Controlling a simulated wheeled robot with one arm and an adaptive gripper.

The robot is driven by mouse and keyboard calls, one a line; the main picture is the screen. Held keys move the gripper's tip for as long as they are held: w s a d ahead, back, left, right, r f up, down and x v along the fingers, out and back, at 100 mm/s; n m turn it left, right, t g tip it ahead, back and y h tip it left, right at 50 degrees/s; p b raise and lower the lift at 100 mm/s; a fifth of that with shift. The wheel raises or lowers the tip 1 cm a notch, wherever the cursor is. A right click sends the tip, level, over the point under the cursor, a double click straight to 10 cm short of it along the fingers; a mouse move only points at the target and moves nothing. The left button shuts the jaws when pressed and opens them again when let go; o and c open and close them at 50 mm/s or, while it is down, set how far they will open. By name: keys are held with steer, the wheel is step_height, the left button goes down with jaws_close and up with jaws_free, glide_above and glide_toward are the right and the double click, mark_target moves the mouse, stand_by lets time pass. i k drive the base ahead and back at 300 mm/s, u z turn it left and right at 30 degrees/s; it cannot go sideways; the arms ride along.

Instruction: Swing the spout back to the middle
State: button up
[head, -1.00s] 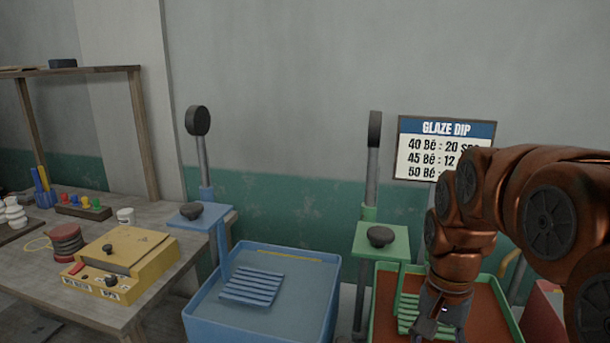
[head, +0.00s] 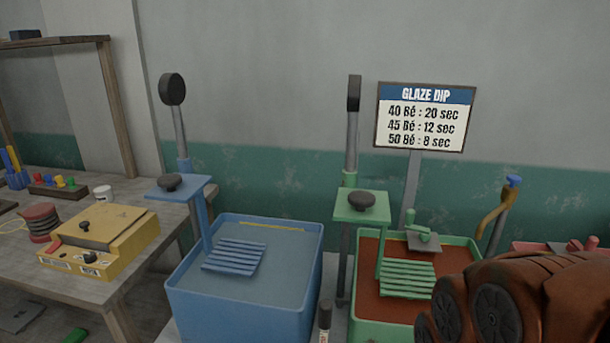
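A brass-coloured curved pipe with a blue top (head: 493,214), which looks like the spout, stands at the right of the head view. It is beside the right rear corner of the green-rimmed tank (head: 462,242), against the wall. Its lower end comes down near a grey post. I cannot tell exactly which tank its mouth points over. My copper-coloured arm fills the lower right corner, in front of part of the green-rimmed tank. My gripper is outside the frame, so its fingers are not seen.
A blue tank (head: 190,290) with a slatted rack stands left of the green-rimmed one. Tall levers rise behind both. A pinkish tank (head: 530,246) is partly hidden at right. A glaze sign (head: 420,117) stands behind. A wooden table (head: 130,285) with a yellow box (head: 100,240) is at left.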

mark_target(503, 205)
steer(key=z, duration=0.5)
steer(key=k, duration=0.45)
steer(key=z, duration=0.5)
steer(key=i, duration=0.5)
